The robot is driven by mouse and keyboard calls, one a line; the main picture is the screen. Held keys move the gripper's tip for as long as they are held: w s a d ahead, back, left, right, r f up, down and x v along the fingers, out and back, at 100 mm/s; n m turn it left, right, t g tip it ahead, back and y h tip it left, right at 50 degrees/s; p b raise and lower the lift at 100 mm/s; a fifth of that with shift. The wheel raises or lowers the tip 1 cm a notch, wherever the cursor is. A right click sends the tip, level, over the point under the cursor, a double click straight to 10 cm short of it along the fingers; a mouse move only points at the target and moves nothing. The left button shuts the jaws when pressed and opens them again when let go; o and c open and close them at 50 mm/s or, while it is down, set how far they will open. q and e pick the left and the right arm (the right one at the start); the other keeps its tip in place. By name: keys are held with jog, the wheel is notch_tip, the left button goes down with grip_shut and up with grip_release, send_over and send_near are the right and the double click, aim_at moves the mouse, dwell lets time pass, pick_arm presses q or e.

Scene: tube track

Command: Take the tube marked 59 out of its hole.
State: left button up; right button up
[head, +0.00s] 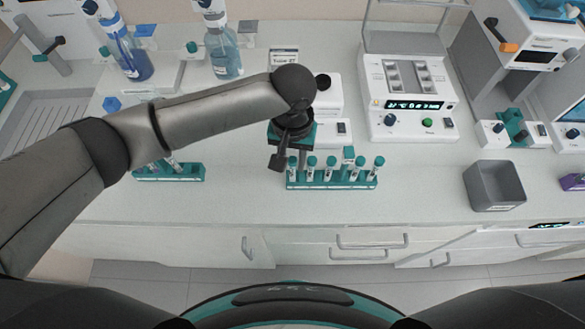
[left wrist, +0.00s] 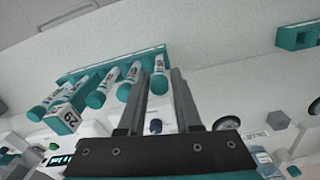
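A teal rack (head: 330,185) on the counter holds several upright tubes with teal caps, in a row. My left gripper (head: 278,163) is at the rack's left end, by the leftmost tube (head: 292,166). In the left wrist view the fingers (left wrist: 163,72) are apart, and that end tube (left wrist: 158,83) shows between them; I cannot tell how deep. My right gripper is out of view.
Another teal rack (head: 170,173) stands to the left, partly behind my left arm. A grey bin (head: 495,186) stands to the right. A white device (head: 408,95) with a display is behind the rack. The counter between rack and bin is clear.

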aim_at(292, 168)
pick_arm(q)
jog(key=shift+f, duration=1.5)
jog(key=shift+c, duration=0.3)
grip_shut()
jog(key=shift+r, duration=0.1)
notch_tip(292, 168, up, 20)
jog(key=p, duration=0.1)
jog(key=shift+p, duration=0.4)
